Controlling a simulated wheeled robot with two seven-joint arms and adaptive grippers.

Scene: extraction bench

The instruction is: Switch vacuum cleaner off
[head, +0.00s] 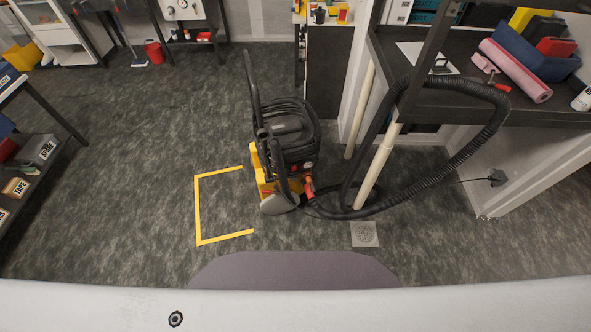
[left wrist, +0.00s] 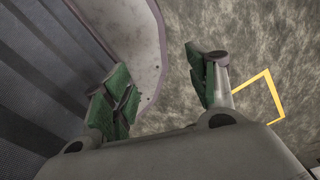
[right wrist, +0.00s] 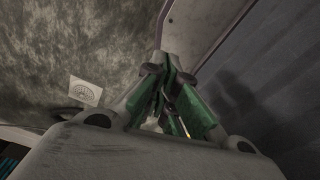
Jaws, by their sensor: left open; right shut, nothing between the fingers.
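A black and yellow vacuum cleaner (head: 286,140) stands upright on the grey carpet in the middle of the head view, with a tall black handle. A red part (head: 309,187) sits low on its right side, where the black hose (head: 455,165) joins. The state of its switch is too small to tell. Neither gripper shows in the head view. My left gripper (left wrist: 160,88) is open and empty above the floor beside my base. My right gripper (right wrist: 172,95) is shut with nothing in it, also low beside my base, and apart from the vacuum cleaner.
The hose loops over the workbench (head: 470,100) edge at right. A pale pole (head: 375,168) stands beneath it. A floor drain (head: 364,234) and a yellow floor marking (head: 197,210) lie nearer me. A shelf (head: 50,115) stands at left. The carpet left of the vacuum cleaner is clear.

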